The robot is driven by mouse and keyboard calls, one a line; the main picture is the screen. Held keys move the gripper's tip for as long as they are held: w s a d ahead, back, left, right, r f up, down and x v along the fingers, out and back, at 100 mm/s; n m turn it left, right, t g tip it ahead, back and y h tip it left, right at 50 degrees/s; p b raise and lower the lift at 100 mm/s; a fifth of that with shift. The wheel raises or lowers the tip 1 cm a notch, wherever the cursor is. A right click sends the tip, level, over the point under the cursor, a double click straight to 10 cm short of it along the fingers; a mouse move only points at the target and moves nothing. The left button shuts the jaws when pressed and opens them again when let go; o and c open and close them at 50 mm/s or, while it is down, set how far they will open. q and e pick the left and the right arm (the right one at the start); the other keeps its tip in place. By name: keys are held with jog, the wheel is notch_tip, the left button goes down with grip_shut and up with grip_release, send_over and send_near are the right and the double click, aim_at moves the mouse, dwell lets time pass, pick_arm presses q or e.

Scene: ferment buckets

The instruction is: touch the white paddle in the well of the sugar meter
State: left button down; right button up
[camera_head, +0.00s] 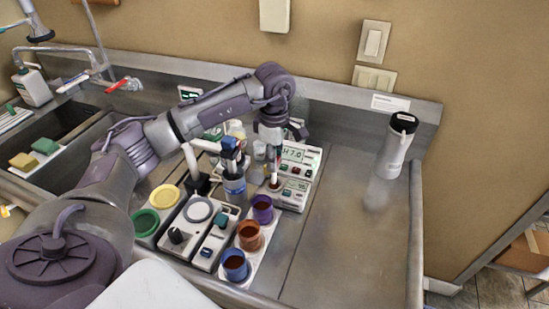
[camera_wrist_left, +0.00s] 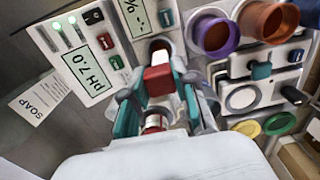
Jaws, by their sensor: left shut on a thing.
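My left gripper (camera_head: 273,157) points down over the sugar meter (camera_head: 292,196), the small white unit with a "%" display. In the left wrist view the gripper (camera_wrist_left: 158,88) is shut on a white and red piece, apparently the paddle (camera_wrist_left: 158,76). Its far end points at the round brownish well of the sugar meter (camera_wrist_left: 133,18). In the head view the lower end is at or just over the well; contact cannot be told. The fingers and paddle hide part of the well. My right gripper is not in view.
The pH meter (camera_head: 297,155), reading 7.0, stands just behind the sugar meter. Purple (camera_head: 262,208), orange (camera_head: 250,236) and blue (camera_head: 235,265) cups stand in front on a white rack. A bottle (camera_head: 395,148) stands at the right. The counter between is clear.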

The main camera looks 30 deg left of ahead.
pick_arm(q)
jog(key=shift+r+p, duration=1.8)
jog(key=shift+r, duration=1.3)
